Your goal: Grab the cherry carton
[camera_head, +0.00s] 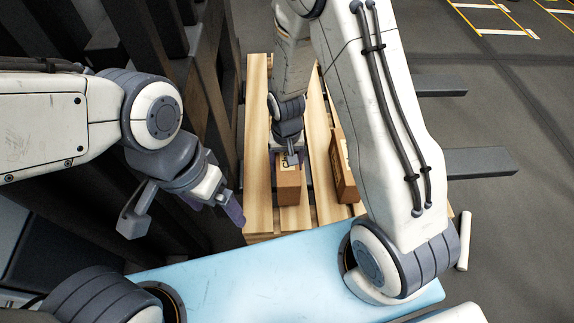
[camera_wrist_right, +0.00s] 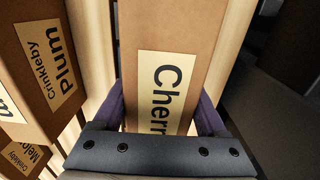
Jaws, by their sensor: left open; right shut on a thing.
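The cherry carton (camera_wrist_right: 180,30) is a brown box with a cream label reading "Cherr", the rest hidden by my gripper. It also shows in the head view (camera_head: 289,188), upright over the wooden pallet (camera_head: 258,205). My right gripper (camera_wrist_right: 160,115) is shut on the cherry carton, with a purple finger on each side of it. In the head view the right gripper (camera_head: 291,160) reaches down onto the carton's top from behind. I cannot tell whether the carton is off the slats. My left gripper (camera_head: 230,205) is open and empty, left of the pallet.
A plum carton (camera_wrist_right: 38,70) stands beside the cherry carton, with a gap between. In the head view another carton (camera_head: 342,165) stands right of the cherry carton, partly hidden by my right arm. Dark posts (camera_head: 205,100) rise at left.

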